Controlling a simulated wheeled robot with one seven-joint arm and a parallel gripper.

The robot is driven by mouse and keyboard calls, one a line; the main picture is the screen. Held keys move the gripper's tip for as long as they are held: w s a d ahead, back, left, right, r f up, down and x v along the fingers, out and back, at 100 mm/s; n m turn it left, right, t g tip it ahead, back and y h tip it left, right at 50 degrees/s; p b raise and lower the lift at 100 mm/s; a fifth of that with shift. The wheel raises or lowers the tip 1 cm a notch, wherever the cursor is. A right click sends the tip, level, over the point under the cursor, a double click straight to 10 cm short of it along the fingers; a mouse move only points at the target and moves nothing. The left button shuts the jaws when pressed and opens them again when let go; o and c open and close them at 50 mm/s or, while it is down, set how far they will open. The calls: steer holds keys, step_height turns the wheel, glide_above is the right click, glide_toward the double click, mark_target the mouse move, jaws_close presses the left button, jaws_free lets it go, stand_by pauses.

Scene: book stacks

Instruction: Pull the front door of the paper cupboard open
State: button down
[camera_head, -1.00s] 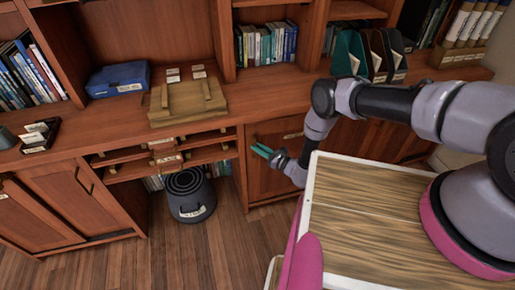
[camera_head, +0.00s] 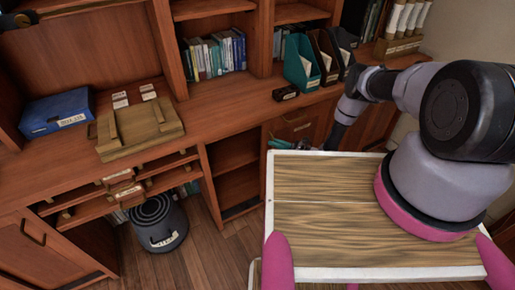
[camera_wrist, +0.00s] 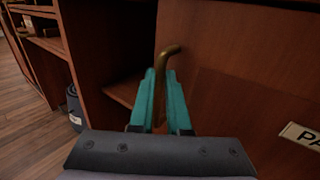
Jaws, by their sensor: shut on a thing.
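The paper cupboard's reddish-brown wooden door (camera_wrist: 235,65) fills the right of the wrist view, with a white label (camera_wrist: 302,135) starting "PA". The door stands partly open. Its curved brass handle (camera_wrist: 163,60) rises between the two teal fingers of my gripper (camera_wrist: 161,78), which is shut on it. The open cupboard interior (camera_head: 236,160) with a shelf shows left of the door in the head view. There my gripper (camera_head: 290,144) is partly hidden behind my tray-like top, which also covers the lower part of the door.
A grey bin (camera_head: 158,225) stands on the floor left of the open cupboard. The wooden counter (camera_head: 225,115) above carries a blue box (camera_head: 57,112), a wooden stand (camera_head: 140,128) and file holders (camera_head: 302,62). Some wooden floor (camera_head: 210,258) is clear in front.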

steer(key=shift+w+d, duration=0.45)
steer(key=shift+d, duration=0.3)
steer(key=shift+w+d, duration=0.4)
steer(key=shift+d, duration=0.3)
steer(key=shift+w+d, duration=0.45)
steer(key=shift+d, duration=0.3)
steer(key=c, duration=0.9)
jaws_free()
steer(key=v, duration=1)
steer(key=shift+d, duration=0.35)
steer(key=shift+s, duration=0.15)
